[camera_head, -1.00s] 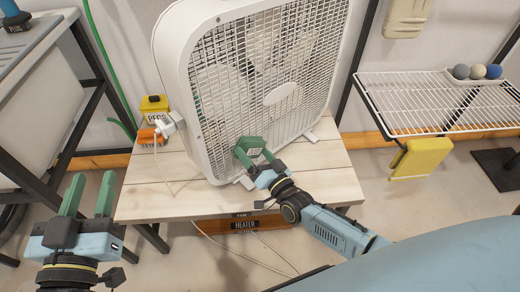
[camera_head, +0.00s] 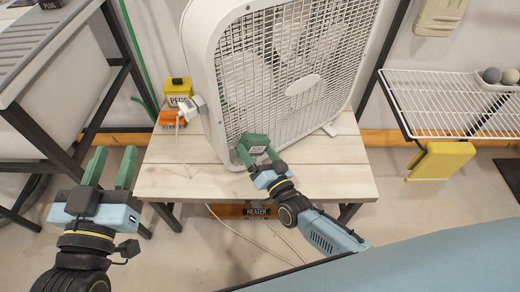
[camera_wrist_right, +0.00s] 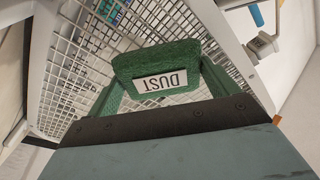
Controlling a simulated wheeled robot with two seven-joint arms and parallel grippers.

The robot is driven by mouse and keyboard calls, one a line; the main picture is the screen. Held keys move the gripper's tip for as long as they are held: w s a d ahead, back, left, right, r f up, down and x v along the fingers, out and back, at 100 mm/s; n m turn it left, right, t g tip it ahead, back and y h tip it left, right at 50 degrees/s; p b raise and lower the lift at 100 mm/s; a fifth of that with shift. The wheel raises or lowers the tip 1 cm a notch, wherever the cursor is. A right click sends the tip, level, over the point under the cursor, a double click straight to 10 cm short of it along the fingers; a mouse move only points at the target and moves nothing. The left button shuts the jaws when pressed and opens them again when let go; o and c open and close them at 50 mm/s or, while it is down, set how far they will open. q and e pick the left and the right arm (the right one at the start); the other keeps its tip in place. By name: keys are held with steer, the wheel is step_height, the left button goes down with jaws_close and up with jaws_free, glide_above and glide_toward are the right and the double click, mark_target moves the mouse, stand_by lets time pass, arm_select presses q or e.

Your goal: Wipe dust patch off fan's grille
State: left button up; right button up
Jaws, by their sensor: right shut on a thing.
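The white box fan (camera_head: 290,65) stands upright on a pale wooden bench, its grille facing me. My right gripper (camera_head: 257,157) is shut on a green pad (camera_head: 258,141), close in front of the lower left of the grille. In the right wrist view the green pad (camera_wrist_right: 155,62) sits between the two green fingers, with a white label reading DUST, and the grille (camera_wrist_right: 75,65) shows behind it. I cannot tell whether the pad touches the grille. No dust patch can be made out. My left gripper (camera_head: 114,155) is open and empty, left of the bench.
The bench (camera_head: 335,178) has a yellow PEGS box (camera_head: 177,88) and an orange item (camera_head: 170,118) left of the fan. A HEATER label (camera_head: 257,211) and loose cable are below.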

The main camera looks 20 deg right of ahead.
steer(key=shift+s, duration=0.1)
steer(key=shift+d+r+p+v, duration=0.15)
steer(key=shift+p+v, duration=0.4)
steer(key=shift+v, duration=0.6)
steer(key=shift+d+r+p+v, duration=0.15)
steer(key=shift+p+v, duration=0.4)
steer(key=shift+v, duration=0.6)
steer(key=shift+s+d, duration=0.2)
steer(key=shift+s, duration=0.4)
steer(key=shift+s, duration=0.1)
steer(key=shift+p+v, duration=0.7)
steer(key=shift+v, duration=0.65)
steer(key=shift+d+r, duration=0.15)
